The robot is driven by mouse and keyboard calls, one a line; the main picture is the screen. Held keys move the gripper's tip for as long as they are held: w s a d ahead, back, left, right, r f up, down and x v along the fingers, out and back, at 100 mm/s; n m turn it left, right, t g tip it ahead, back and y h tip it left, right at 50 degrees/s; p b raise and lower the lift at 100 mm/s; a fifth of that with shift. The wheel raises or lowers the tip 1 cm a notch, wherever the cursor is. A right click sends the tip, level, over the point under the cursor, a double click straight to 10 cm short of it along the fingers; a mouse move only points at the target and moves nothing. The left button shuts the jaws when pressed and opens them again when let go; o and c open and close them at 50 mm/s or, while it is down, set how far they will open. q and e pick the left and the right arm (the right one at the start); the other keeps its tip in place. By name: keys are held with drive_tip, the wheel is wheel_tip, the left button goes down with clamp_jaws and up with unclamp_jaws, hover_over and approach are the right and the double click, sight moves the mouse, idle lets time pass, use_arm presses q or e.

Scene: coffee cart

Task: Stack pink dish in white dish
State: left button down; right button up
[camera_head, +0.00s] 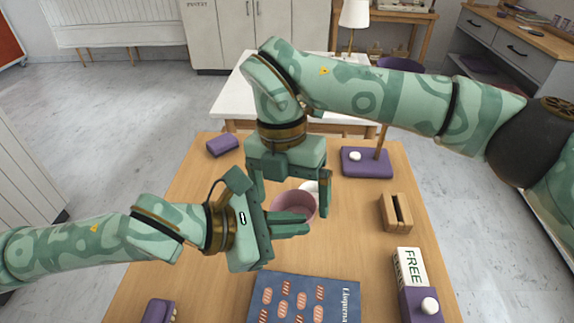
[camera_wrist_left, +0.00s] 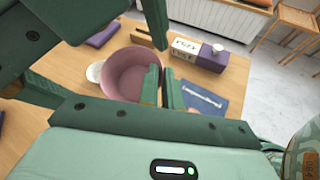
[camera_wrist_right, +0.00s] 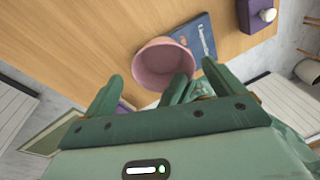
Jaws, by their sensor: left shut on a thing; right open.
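The pink dish (camera_head: 290,204) is a deep round bowl in the middle of the wooden table. It also shows in the left wrist view (camera_wrist_left: 128,68) and in the right wrist view (camera_wrist_right: 163,62). My left gripper (camera_head: 302,223) is shut on its near rim, also seen in the left wrist view (camera_wrist_left: 162,84). The white dish (camera_head: 309,187) shows only partly, just behind the pink dish; in the left wrist view (camera_wrist_left: 95,72) it peeks out at the pink dish's left. My right gripper (camera_head: 292,200) is open, pointing down, its fingers apart on either side of the pink dish.
A blue book (camera_head: 305,298) lies at the front. A slotted wooden block (camera_head: 396,213), a FREE sign (camera_head: 410,266) and a purple box with a white knob (camera_head: 421,305) line the right.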

drive_tip(key=shift+s+d+f, duration=0.1)
drive_tip(key=shift+s+f, duration=0.05)
drive_tip(key=shift+f, duration=0.6)
drive_tip(key=c, duration=1)
use_arm(q)
drive_tip(key=c, duration=1.5)
unclamp_jaws()
